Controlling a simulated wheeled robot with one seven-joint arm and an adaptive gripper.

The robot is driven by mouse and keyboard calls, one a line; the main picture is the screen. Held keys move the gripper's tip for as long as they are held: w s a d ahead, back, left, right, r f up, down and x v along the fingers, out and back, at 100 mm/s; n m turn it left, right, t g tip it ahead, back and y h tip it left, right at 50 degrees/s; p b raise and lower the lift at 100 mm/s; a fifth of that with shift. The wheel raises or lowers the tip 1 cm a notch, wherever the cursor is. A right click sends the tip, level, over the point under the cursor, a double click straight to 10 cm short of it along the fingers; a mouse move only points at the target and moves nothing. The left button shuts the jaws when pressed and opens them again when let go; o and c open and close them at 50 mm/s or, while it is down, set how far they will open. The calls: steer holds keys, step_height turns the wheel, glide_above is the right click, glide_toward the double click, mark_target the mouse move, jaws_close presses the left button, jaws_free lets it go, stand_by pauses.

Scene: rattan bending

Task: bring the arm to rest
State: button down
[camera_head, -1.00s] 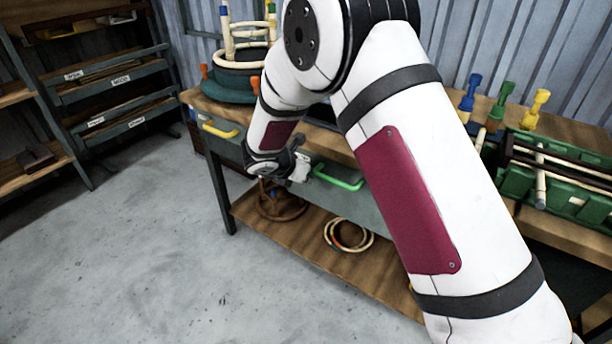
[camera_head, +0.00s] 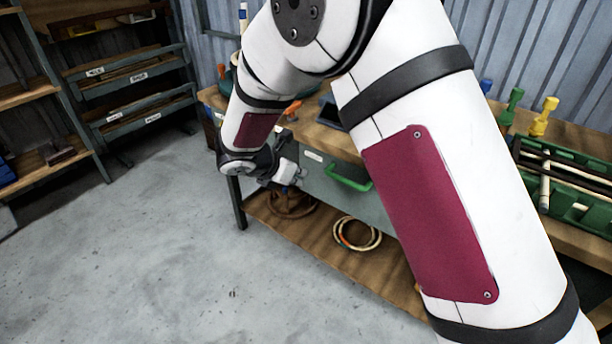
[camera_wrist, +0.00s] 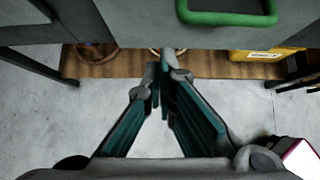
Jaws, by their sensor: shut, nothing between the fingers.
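My gripper shows in the wrist view (camera_wrist: 160,85) with its two teal-padded fingers meeting at the tips, shut and empty. It points toward the workbench's lower shelf and the grey drawer front. In the head view my arm is bent and reaches down in front of the bench. The wrist is just left of the green drawer handle (camera_head: 348,178), and the fingertips are hard to make out there. The green handle also shows at the top of the wrist view (camera_wrist: 228,12). I cannot tell the exact gap between the gripper and the drawer.
The lower shelf (camera_head: 385,265) holds rattan coils (camera_head: 357,234) and a brown ring-shaped piece (camera_head: 290,203). A green crate (camera_head: 575,190) with rods is on the bench at right. Racks (camera_head: 125,75) stand at the back left. The concrete floor (camera_head: 170,250) at left is clear.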

steer(key=s+d+r+m+g, duration=0.5)
steer(key=s+d+r+m, duration=1)
steer(key=s+d+r, duration=0.4)
steer(key=s+d+m+g+y, duration=0.1)
steer(key=s+m+y, duration=0.4)
steer(key=s+m, duration=1.35)
steer(key=s+r+n+t+p, duration=0.1)
steer(key=s+r+n+p, duration=0.1)
steer(key=r+p, duration=0.7)
steer(key=s+r+n+t+p, duration=0.2)
steer(key=s+r+n+p, duration=0.1)
steer(key=r+p, duration=0.6)
steer(key=shift+s+r+y, duration=0.3)
steer(key=shift+s+r, duration=0.15)
steer(key=shift+r, duration=0.35)
